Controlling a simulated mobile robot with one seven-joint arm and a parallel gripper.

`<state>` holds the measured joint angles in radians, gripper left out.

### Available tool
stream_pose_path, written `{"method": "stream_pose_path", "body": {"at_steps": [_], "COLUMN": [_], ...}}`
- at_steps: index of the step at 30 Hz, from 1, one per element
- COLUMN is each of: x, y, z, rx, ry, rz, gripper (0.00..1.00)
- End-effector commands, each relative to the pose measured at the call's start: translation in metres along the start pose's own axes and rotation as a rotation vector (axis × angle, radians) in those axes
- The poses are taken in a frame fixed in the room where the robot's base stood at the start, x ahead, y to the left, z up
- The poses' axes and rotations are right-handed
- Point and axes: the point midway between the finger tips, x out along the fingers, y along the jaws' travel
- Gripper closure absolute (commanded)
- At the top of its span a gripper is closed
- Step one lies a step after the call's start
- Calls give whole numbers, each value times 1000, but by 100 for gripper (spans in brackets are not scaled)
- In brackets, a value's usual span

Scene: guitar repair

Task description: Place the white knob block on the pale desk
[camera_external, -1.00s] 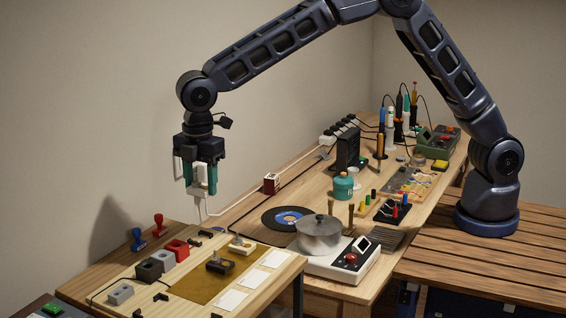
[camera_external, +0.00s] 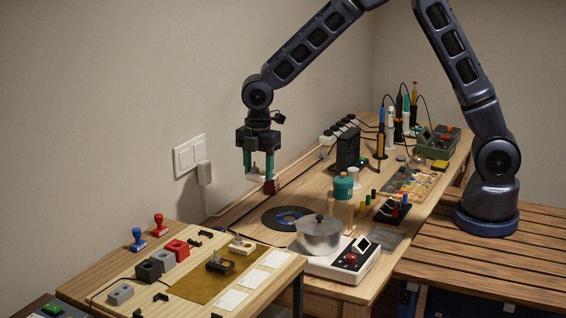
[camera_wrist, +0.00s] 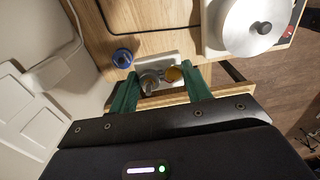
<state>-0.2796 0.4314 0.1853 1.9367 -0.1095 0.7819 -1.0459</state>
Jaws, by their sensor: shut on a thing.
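My gripper (camera_external: 257,176) hangs in the air, above the left end of the pale desk (camera_external: 235,217), near the wall. Its green fingers are shut on the white knob block (camera_external: 256,172), which shows as a small whitish shape between them. In the wrist view, the white block (camera_wrist: 157,64) sits between the fingertips, with a grey knob and an orange-yellow knob on top. The fingers partly hide its sides. Clear space shows between it and the desk in the external view.
A wall switch (camera_external: 188,154) is left. A lower left worktop (camera_external: 110,265) holds several blocks and stamps.

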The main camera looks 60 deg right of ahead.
Motion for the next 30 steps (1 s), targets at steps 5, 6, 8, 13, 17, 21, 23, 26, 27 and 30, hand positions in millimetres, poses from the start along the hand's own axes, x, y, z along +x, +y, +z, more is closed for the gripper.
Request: {"method": "stream_pose_path", "body": {"at_steps": [5,6,8,13,17,21,23,26,27,30], "x": [7,13,24,61,89,119,131,148,152,160], "y": [0,0,0,-1,-1,-1,0,-1,0,0], "z": [0,0,-1,-1,-1,-1,0,-1,-1,-1], "rx": [0,0,-1,-1,-1,0,0,-1,-1,0], "ry": [-1,-1,-1,-2,-3,-2,-2,-2,-1,-1], "rz": [-2,-3,-3,-4,-4,-3,-3,-3,-1,-1], "gripper": [74,74,74,74,74,74,74,74,74,74]}}
